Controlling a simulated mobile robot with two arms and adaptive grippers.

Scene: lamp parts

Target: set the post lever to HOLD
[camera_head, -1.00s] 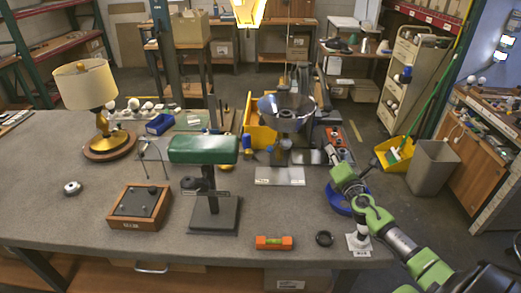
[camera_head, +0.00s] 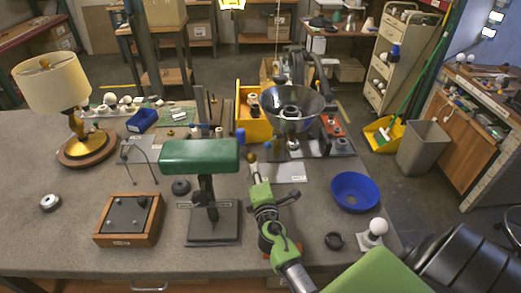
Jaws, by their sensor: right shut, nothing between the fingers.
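The green-shaded desk lamp (camera_head: 199,156) stands upright on the table on a dark post (camera_head: 205,186) with a square base (camera_head: 213,226). A dark crosspiece with small pale marks (camera_head: 190,205) is at the lower post. It may be the lever plate, but its lettering and the lever's setting are too small to read. My right gripper (camera_head: 254,168) is shut and empty, just right of the lamp shade and apart from the post. Its arm comes in from the lower right. My left gripper is not in view.
A wooden box (camera_head: 129,220) is left of the lamp.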

